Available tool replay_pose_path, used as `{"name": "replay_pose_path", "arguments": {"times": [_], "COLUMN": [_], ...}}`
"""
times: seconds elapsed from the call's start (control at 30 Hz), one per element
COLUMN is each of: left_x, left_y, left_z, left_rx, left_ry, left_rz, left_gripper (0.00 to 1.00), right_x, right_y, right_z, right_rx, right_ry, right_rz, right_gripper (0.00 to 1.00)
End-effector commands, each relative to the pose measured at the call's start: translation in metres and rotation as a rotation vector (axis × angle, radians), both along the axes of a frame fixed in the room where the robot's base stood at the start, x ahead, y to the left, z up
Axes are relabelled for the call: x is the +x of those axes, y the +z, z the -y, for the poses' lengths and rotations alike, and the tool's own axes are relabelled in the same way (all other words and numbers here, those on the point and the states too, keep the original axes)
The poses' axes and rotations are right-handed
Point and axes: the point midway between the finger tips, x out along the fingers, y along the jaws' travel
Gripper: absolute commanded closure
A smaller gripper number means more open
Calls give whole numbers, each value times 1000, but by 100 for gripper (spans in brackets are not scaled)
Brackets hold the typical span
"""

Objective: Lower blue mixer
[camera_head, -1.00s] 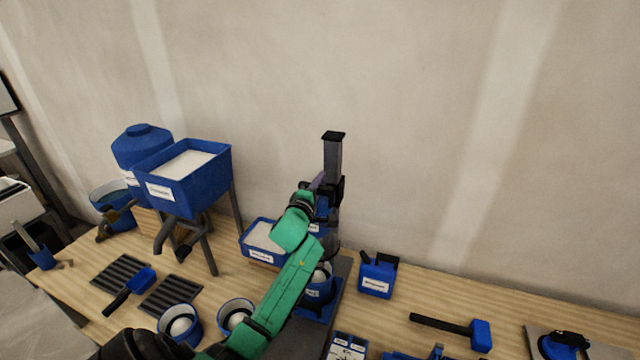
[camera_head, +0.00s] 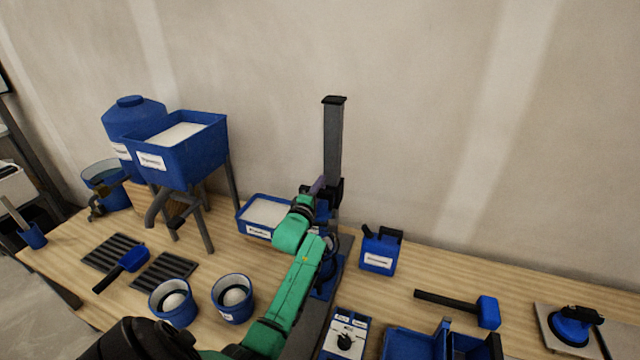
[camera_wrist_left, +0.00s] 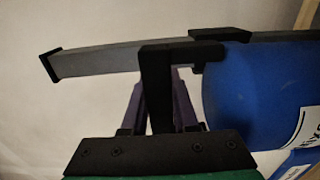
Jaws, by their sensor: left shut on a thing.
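The blue mixer (camera_wrist_left: 250,95) hangs on a grey upright post (camera_head: 333,140); in the wrist view its rounded blue body fills the right side. In the head view my left arm hides most of it. My left gripper (camera_head: 318,187) is at the black carriage on the post. In the wrist view the purple fingers of the left gripper (camera_wrist_left: 158,95) are shut on a black handle beside the blue body. What is directly under the mixer is mostly hidden by my green arm. My right gripper is not in view.
A blue tray of white powder (camera_head: 262,213) stands left of the post, a blue canister (camera_head: 380,250) right of it. Two buckets, one of them here (camera_head: 232,297), stand left of my arm. A control box (camera_head: 345,334) and a mallet (camera_head: 487,311) lie to the right.

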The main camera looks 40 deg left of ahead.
Motion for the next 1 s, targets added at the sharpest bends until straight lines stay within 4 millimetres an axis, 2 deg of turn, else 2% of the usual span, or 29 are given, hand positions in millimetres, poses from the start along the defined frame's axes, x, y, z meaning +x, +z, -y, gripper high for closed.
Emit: {"name": "replay_pose_path", "arguments": {"times": [0.03,0.23,0.27,0.3,0.33,0.77,0.87,1.0], "left_x": [-1,-1,-1,-1,-1,-4,-14,-36], "left_y": [-9,-10,-11,-11,-11,-6,-7,-8], "left_z": [1,1,1,1,1,2,5,13], "left_rx": [-7,-9,-9,-9,-9,-5,-5,-6], "left_ry": [0,0,0,-1,-1,0,0,0], "left_rz": [-16,-21,-22,-22,-22,-13,-13,-15], "left_gripper": [100,100,69,53,43,43,43,43], "right_x": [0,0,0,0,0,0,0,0], "right_y": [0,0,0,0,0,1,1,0], "right_z": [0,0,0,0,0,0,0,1], "right_rx": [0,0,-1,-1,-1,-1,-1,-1], "right_ry": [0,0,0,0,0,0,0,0], "right_rz": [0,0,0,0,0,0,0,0], "right_gripper": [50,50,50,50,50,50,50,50]}}
